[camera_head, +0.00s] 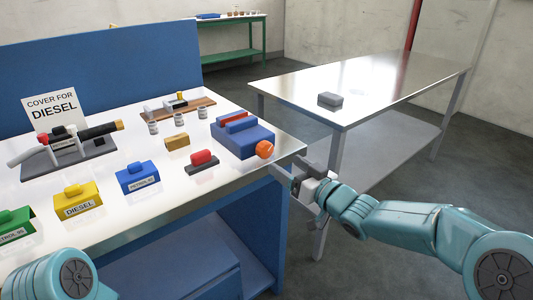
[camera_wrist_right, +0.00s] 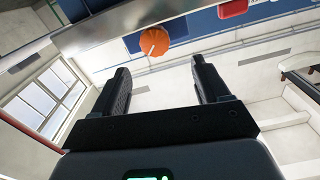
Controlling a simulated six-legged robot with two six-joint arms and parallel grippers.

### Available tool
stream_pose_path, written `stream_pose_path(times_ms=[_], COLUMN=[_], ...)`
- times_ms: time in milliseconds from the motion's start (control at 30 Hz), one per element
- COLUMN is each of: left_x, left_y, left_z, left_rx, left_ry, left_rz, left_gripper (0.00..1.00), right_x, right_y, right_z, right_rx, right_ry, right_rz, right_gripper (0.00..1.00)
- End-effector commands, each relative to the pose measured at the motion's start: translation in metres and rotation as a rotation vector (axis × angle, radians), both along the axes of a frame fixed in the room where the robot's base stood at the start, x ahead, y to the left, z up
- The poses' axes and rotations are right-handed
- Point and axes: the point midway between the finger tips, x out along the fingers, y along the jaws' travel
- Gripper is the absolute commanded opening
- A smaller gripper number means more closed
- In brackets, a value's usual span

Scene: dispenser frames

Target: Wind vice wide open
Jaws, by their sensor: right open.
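The blue vice (camera_head: 243,140) sits at the right end of the workbench, with a raised blue block and a red strip on top. Its round orange knob (camera_head: 264,149) faces the front right corner. The gap between its jaws is hard to judge. My right gripper (camera_head: 292,170) is open and empty, just off the bench's right edge, to the lower right of the knob and apart from it. In the right wrist view the knob (camera_wrist_right: 154,41) shows ahead, beyond and between the two spread fingers (camera_wrist_right: 160,72). My left gripper is out of view.
A metal table (camera_head: 380,82) with a grey block (camera_head: 330,99) stands to the right.

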Motion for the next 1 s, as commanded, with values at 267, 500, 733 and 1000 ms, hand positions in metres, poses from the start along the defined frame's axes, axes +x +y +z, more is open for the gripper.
stream_pose_path(times_ms=[267, 500, 733, 1000], left_x=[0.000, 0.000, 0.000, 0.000], left_y=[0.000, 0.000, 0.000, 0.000], left_z=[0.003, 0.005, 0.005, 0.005], left_rx=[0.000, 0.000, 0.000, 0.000], left_ry=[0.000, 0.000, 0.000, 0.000], left_rz=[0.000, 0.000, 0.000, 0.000], left_gripper=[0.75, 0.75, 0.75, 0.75], right_x=[0.056, 0.078, 0.081, 0.080], right_y=[0.035, 0.050, 0.054, 0.055], right_z=[-0.002, -0.002, -0.002, -0.002], right_rx=[-0.001, -0.001, 0.000, -0.001], right_ry=[0.004, 0.004, 0.004, 0.003], right_rz=[0.001, 0.000, -0.002, -0.002], right_gripper=[0.75, 0.75, 0.75, 0.33])
